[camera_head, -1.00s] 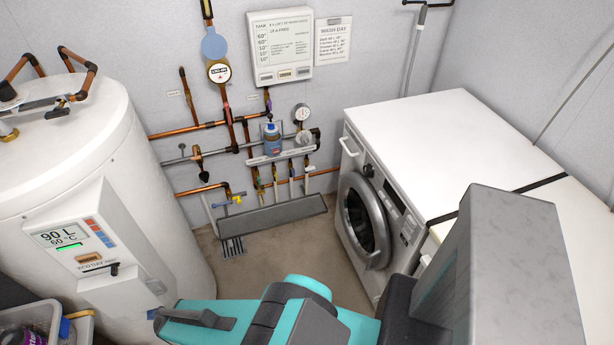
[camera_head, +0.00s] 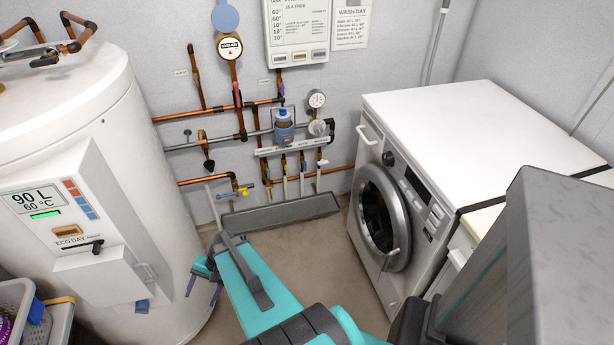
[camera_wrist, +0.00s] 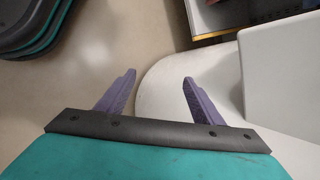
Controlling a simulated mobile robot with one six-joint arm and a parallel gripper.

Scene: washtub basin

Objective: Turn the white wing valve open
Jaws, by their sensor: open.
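A small white-handled valve (camera_head: 322,163) shows in the head view at the right end of a row of small valves under a white label strip (camera_head: 292,146) on the back wall. It is too small to tell how its wing is turned. My gripper (camera_head: 203,290) is low at the left, beside the white water heater, well below and to the left of that valve. Its two purple fingers are apart and empty, as the wrist view (camera_wrist: 160,77) also shows. The valve is not in the wrist view.
The white water heater (camera_head: 75,140) stands close to my gripper. A grey trough (camera_head: 280,213) lies below the valves. A washing machine (camera_head: 385,215) stands at right. Open floor (camera_head: 320,255) lies between.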

